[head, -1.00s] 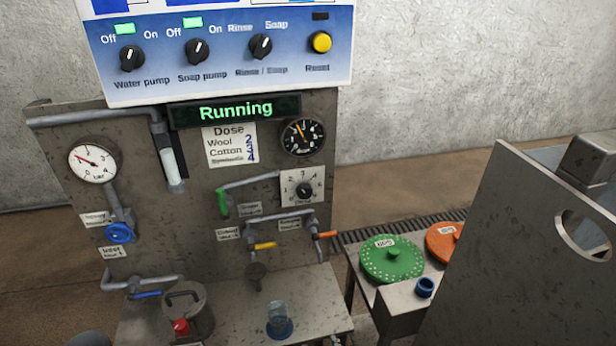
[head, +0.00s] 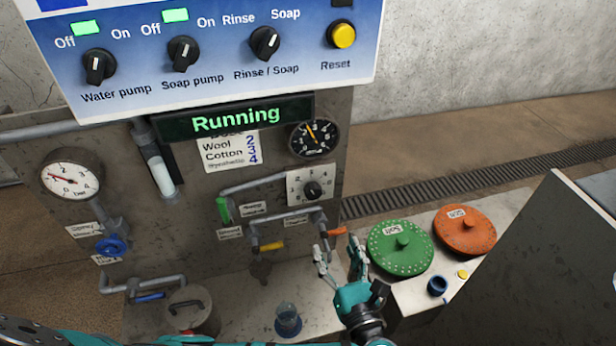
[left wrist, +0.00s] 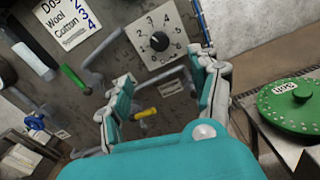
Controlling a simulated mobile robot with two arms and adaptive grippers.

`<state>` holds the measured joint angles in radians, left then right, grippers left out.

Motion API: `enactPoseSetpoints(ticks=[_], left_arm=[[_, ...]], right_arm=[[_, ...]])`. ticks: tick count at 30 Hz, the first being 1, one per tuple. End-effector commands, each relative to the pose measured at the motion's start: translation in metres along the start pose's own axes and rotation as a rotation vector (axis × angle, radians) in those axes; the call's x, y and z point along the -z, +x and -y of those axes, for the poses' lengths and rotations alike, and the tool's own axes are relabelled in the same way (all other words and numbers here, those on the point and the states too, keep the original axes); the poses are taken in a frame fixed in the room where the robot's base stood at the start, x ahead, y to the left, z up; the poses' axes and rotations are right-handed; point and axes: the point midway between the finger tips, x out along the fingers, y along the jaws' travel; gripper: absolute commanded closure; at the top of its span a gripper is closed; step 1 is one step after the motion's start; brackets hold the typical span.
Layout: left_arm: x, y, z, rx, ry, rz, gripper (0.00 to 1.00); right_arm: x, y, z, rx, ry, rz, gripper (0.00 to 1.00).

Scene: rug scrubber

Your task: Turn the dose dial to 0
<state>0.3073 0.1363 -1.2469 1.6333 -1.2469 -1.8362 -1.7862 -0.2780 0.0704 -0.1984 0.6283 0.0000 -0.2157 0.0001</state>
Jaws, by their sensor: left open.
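The dose dial (head: 312,190) is a black knob on a white square plate with numbers around it, on the grey panel below a round black gauge. It also shows in the left wrist view (left wrist: 158,42), where numbers are legible but the knob's exact setting is hard to tell. My left gripper (head: 338,246) is open and empty, below and slightly right of the dial, apart from it. In the left wrist view its two fingers spread below the dial plate. My right gripper is not in view.
The display (head: 236,117) reads "Running". Pipes with a green handle (head: 223,209), a yellow handle (head: 272,246) and an orange handle (head: 334,232) surround the area below the dial. A green disc (head: 400,255) and an orange disc (head: 465,235) lie on the right bench.

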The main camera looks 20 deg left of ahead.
Motion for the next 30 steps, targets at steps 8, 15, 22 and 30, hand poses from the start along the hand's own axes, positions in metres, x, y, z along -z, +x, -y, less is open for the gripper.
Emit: enactPoseSetpoints(ticks=[8, 15, 22, 30], left_arm=[[-0.004, 0.033, -0.001, -0.004, 0.002, 0.003, 0.37], [-0.004, 0.086, -0.001, -0.003, 0.002, 0.003, 0.37], [-0.003, 0.134, -0.001, -0.002, 0.003, 0.002, 0.37], [0.000, 0.168, 0.000, -0.001, 0.002, -0.001, 0.37]], right_arm=[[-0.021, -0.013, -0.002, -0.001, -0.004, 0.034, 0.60], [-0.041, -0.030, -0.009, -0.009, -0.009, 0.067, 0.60], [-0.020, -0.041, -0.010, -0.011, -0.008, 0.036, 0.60], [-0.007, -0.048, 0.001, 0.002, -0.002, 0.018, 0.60]])
